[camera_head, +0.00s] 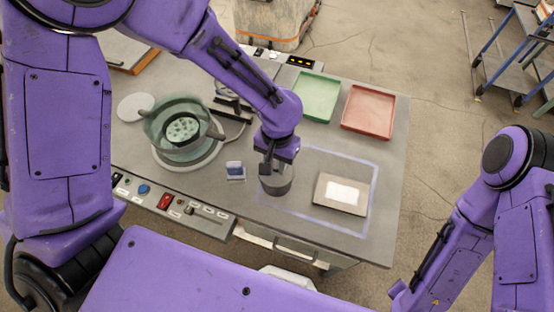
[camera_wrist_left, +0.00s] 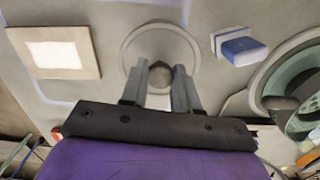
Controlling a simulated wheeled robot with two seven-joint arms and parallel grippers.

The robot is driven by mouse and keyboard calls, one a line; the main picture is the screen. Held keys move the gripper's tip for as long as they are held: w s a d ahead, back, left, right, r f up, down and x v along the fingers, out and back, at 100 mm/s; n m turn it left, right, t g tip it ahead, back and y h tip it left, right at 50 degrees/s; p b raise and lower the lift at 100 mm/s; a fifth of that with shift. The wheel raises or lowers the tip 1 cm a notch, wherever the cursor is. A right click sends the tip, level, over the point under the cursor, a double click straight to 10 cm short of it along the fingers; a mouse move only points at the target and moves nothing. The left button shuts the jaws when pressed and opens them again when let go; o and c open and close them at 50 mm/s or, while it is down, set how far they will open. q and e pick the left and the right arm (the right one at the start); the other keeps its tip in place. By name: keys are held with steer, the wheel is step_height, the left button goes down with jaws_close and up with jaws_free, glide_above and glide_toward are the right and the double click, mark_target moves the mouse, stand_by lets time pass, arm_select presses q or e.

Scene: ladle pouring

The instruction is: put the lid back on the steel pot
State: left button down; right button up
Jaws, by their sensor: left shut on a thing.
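My left gripper (camera_head: 268,167) reaches down over the steel pot (camera_head: 275,186), a small dark grey cylinder on the table. In the left wrist view the gripper's fingers (camera_wrist_left: 160,78) are shut on the round dark knob of a lid. The lid (camera_wrist_left: 138,42) shows there as a flat grey disc below the fingers. The pot is mostly hidden under the lid in the wrist view and partly behind the gripper in the head view. I cannot tell whether the lid rests on the rim or hangs just above it. The right gripper is not in view.
A green vessel (camera_head: 160,140) stands on a round base at left, near a pale disc (camera_head: 135,107). A blue block (camera_head: 235,168) lies beside the pot. A tan board (camera_head: 327,201) with a white square is right. Green (camera_head: 317,96) and red (camera_head: 368,108) trays are behind.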

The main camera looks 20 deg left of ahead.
arm_select(q)
steer(key=shift+p, duration=0.45)
stand_by(0.3)
stand_by(0.3)
steer(key=shift+c, duration=1.4)
jaws_free()
step_height(320, 180, up, 5)
steer(key=p, duration=0.6)
steer(key=shift+r, duration=1)
jaws_close()
steer(key=shift+f, duration=0.1)
